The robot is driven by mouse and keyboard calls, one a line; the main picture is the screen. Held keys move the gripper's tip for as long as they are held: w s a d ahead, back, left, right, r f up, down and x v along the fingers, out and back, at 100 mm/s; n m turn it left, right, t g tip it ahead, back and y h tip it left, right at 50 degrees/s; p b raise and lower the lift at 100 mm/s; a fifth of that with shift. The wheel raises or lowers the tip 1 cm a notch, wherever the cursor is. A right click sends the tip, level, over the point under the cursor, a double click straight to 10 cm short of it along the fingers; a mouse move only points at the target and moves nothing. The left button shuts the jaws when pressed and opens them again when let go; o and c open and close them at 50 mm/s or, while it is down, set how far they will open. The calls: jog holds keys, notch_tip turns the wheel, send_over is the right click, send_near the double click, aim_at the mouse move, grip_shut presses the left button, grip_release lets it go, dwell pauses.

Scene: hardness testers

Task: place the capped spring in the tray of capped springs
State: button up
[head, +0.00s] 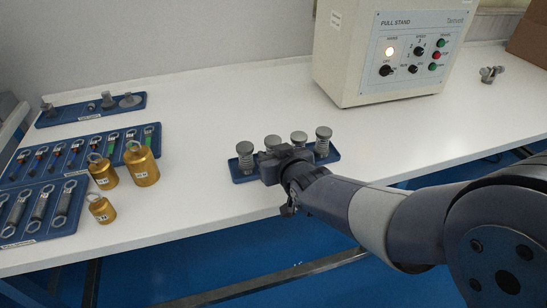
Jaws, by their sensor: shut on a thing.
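The blue tray of capped springs (238,174) lies near the table's front edge. Several upright springs with round grey caps stand in a row at it, among them a left one (245,152) and a right one (323,139). My gripper (283,157) is low over the middle of the tray, in front of the two middle caps. It is shut on a capped spring (272,142), though the fingers hide most of the grip. Which of the middle springs is held, and whether it touches the tray, is hard to tell.
The pull stand (385,50) stands at the back. Brass weights (142,164) stand left of the tray. Blue trays with hooked springs (80,155) and metal parts (90,108) lie further left. A small metal part (491,74) lies at the right.

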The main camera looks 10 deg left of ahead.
jog(key=o, duration=0.8)
jog(key=shift+f, duration=0.1)
jog(key=shift+r, duration=0.2)
jog(key=p+v, duration=0.2)
jog(key=v, duration=0.8)
jog(key=shift+s+d+r, duration=0.1)
jog(key=shift+s+d, duration=0.15)
jog(key=shift+s, duration=0.05)
jog(key=shift+s+d+r+p, duration=0.15)
jog(key=shift+s+d+p, duration=0.2)
jog(key=shift+s, duration=0.15)
